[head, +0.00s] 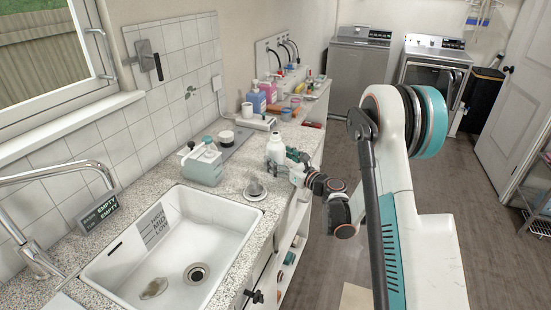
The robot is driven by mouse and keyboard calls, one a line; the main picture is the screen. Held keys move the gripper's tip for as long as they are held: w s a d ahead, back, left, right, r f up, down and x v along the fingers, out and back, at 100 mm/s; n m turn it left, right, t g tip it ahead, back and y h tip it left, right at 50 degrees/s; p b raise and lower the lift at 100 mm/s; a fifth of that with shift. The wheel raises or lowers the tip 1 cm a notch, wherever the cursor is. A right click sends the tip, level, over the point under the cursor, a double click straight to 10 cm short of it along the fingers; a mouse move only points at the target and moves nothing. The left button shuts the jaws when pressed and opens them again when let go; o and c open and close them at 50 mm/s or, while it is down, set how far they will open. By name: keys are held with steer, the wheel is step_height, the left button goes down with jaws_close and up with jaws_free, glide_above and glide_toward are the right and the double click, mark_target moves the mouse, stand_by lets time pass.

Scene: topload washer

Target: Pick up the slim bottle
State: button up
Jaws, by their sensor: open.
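A white bottle (276,148) stands upright near the front edge of the speckled counter, beyond the sink. It looks like the slim bottle, though its lower part is partly hidden. My gripper (285,162) is open at the near right side of this bottle, with its dark fingers close to the bottle's lower part. I cannot tell whether they touch it or reach around it. My arm comes in from the right over the floor.
A white sink (205,220) fills the near counter. A pale caddy with bottles (203,166), a metal strainer (254,188) and a white jar (226,138) stand nearby. Blue (258,101) and pink (269,91) bottles stand farther back. The floor right of the counter is mostly clear.

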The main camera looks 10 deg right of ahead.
mark_target(275, 154)
steer(key=shift+b+x, duration=0.3)
steer(key=shift+x, duration=1.25)
steer(key=shift+c, duration=0.3)
steer(key=c, duration=1.4)
steer(key=shift+r, duration=0.15)
